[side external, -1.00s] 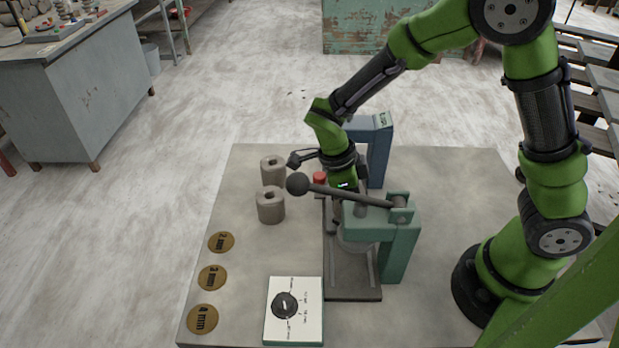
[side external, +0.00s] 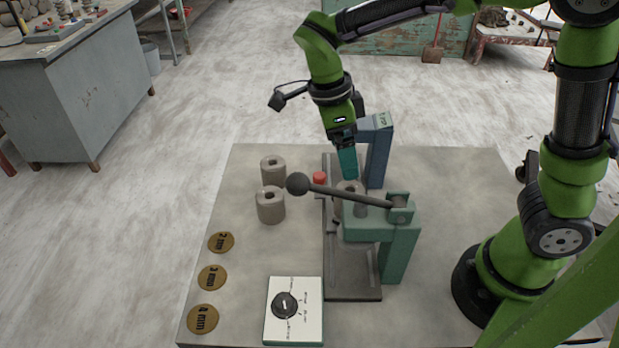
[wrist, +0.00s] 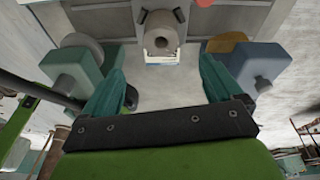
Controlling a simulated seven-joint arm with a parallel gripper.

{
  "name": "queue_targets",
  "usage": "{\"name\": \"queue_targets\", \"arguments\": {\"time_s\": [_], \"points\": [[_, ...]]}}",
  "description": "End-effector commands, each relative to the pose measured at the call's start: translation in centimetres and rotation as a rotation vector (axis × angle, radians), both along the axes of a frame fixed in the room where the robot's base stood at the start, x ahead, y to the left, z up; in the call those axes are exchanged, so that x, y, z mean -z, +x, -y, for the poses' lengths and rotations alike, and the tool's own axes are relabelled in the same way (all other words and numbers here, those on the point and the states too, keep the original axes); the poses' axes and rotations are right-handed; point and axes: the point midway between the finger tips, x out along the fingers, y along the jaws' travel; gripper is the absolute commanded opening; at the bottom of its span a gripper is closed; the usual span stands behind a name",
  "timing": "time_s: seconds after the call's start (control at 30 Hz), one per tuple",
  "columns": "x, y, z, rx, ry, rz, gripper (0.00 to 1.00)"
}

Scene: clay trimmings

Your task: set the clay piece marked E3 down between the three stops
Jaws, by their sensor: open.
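A grey clay piece (side external: 349,188) with a hole stands on the metal rail plate (side external: 352,285), partly hidden by the press lever. In the wrist view, a clay piece (wrist: 160,40) stands beyond my fingers with a dark stop (wrist: 142,15) at its left and another dark stop (wrist: 179,14) at its right. A third stop cannot be made out. No E3 mark is legible. My gripper (side external: 348,177) is above the clay piece, open and empty. Its two teal fingers (wrist: 160,88) are wide apart, clear of the piece.
Two more clay pieces, one behind (side external: 273,171) and one in front (side external: 270,205), stand left of the rail. The green press (side external: 400,245) has a long lever with a ball (side external: 298,184). A blue post (side external: 379,150) stands behind. Brass discs (side external: 212,277) and a dial box (side external: 293,311) lie front left.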

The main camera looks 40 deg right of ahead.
Motion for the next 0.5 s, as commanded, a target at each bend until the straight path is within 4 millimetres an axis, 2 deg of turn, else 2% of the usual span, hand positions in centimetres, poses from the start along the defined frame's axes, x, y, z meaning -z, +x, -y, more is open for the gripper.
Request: {"name": "queue_targets", "arguments": {"time_s": [0.13, 0.27, 0.37, 0.5], "points": [[-2.7, -1.9, 1.6, -0.351, 0.182, 0.101, 0.93], [-4.8, -4.0, 2.7, -0.747, 0.264, 0.253, 0.93], [-6.1, -5.6, 3.4, -1.051, 0.242, 0.381, 0.93], [-7.2, -7.5, 4.2, -1.433, 0.102, 0.520, 0.93]]}}
